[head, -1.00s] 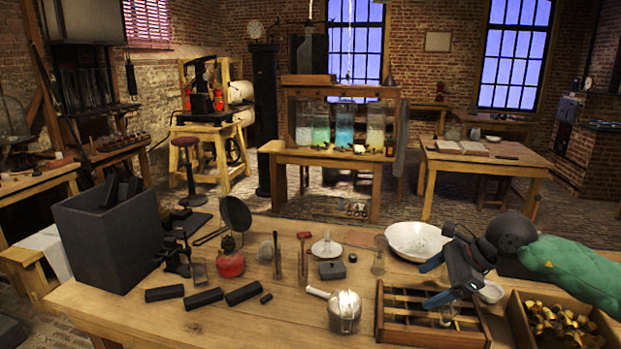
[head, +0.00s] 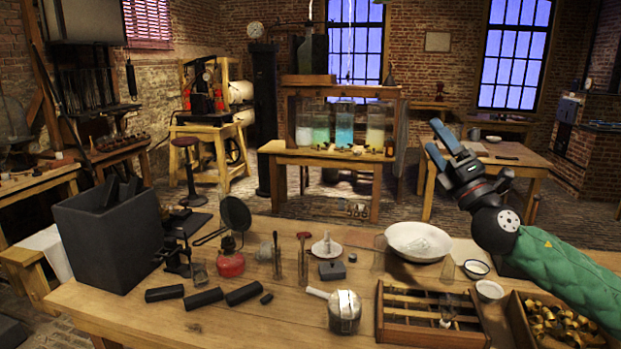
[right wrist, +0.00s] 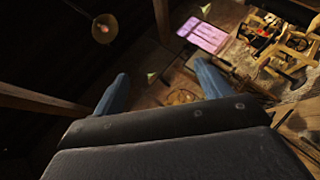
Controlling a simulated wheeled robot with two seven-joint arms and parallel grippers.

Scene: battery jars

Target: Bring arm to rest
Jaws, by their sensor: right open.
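My right gripper (head: 440,143) has blue fingers and is raised in the air at the right of the head view, above the bench's back edge. Its fingers point up and to the left. In the right wrist view its two blue fingers (right wrist: 160,92) stand wide apart with nothing between them. My right arm, in a green sleeve, comes in from the lower right. My left gripper is not in view.
Below the gripper, the wooden bench (head: 270,330) bears a white bowl (head: 418,241), small bowls (head: 476,268), a slatted wooden rack (head: 432,338) and a box of brass pieces (head: 556,322). A dark square jar (head: 110,245) stands at the left. A second table (head: 500,160) stands behind.

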